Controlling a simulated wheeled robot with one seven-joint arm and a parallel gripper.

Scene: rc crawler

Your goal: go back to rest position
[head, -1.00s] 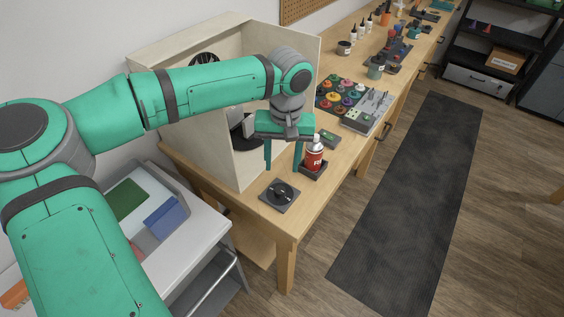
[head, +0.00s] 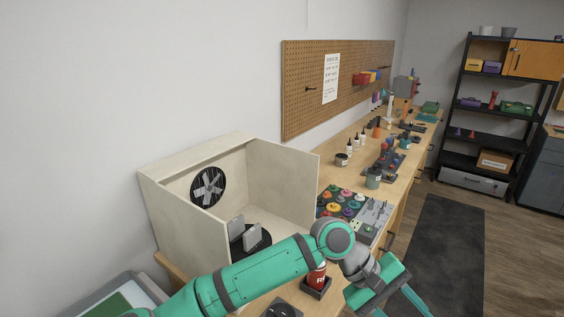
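My arm reaches in from the bottom of the head view. My gripper (head: 398,306) is at the lower right, in front of the workbench's front edge and above the floor. Its two fingers stand apart with nothing seen between them, though the tips are near the picture's lower edge.
The wooden workbench (head: 400,190) runs to the back right. A dark mat (head: 440,250) lies on clear floor at right.

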